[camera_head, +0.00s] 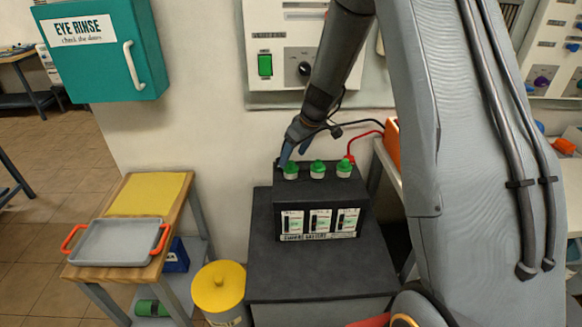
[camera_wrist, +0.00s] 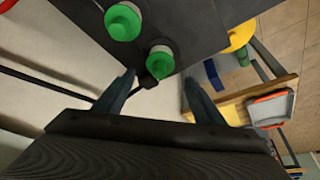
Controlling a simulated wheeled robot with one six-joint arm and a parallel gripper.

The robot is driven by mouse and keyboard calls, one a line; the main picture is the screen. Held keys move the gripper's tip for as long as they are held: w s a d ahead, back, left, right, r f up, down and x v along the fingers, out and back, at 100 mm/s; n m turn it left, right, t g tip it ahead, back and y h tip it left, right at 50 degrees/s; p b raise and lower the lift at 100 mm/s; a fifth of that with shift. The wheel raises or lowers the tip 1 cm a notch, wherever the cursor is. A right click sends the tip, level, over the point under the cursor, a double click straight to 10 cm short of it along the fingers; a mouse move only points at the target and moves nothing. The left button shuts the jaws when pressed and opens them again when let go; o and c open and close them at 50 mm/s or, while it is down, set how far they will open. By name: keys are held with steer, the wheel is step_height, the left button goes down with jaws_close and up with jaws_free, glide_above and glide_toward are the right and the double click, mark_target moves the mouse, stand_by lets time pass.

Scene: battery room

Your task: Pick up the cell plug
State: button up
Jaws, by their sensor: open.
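Three cell plugs with green tops and pale bases stand in a row on the black battery (camera_head: 318,200): a left one (camera_head: 290,171), a middle one (camera_head: 317,169) and a right one (camera_head: 344,169). My gripper (camera_head: 294,157) is open and empty, just above and behind the left plug. In the wrist view, one green plug (camera_wrist: 160,62) shows just beyond the gap between my fingertips (camera_wrist: 159,82). Another plug (camera_wrist: 123,22) lies farther up and left. I cannot tell how far the fingertips are above the battery top.
A red lead (camera_head: 366,136) and a black lead run to the battery from the right. The battery stands on a dark stand (camera_head: 320,275). At left are a wooden table with a grey tray (camera_head: 115,243), a yellow bin (camera_head: 218,287) and a teal eye-rinse box (camera_head: 100,70).

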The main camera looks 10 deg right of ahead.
mark_target(291, 162)
steer(key=shift+p+x, duration=0.95)
steer(key=shift+x, duration=1.3)
steer(key=shift+d, duration=0.1)
steer(key=c, duration=1.1)
